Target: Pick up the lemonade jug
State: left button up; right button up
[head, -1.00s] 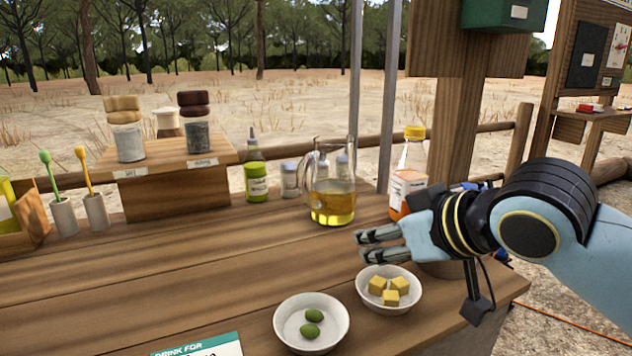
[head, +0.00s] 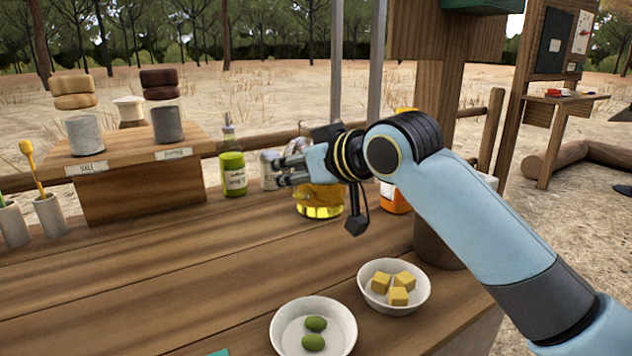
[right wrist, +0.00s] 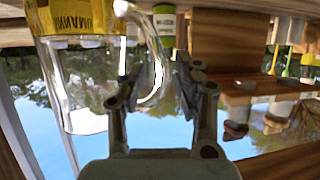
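The lemonade jug (head: 320,207) stands on the wooden counter, its yellow drink showing below my right gripper (head: 280,171), which hides its upper part in the head view. In the right wrist view, which is upside down, the clear jug (right wrist: 80,95) fills the left side, its curved handle (right wrist: 157,75) at the fingers. The two fingers of my right gripper are spread apart, with the handle seen between or just beyond them. I cannot tell whether they touch it. My left gripper is not in view.
A green bottle (head: 233,170) and grey shakers (head: 269,170) stand left of the jug. An orange-labelled bottle (head: 396,200) is right of it, partly hidden by my arm. Bowls of yellow cubes (head: 420,298) and green olives (head: 345,335) sit in front.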

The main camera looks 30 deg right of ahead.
jog(key=shift+x, duration=0.85)
grip_shut()
jog(key=shift+d+r, duration=0.1)
jog(key=shift+r, duration=0.1)
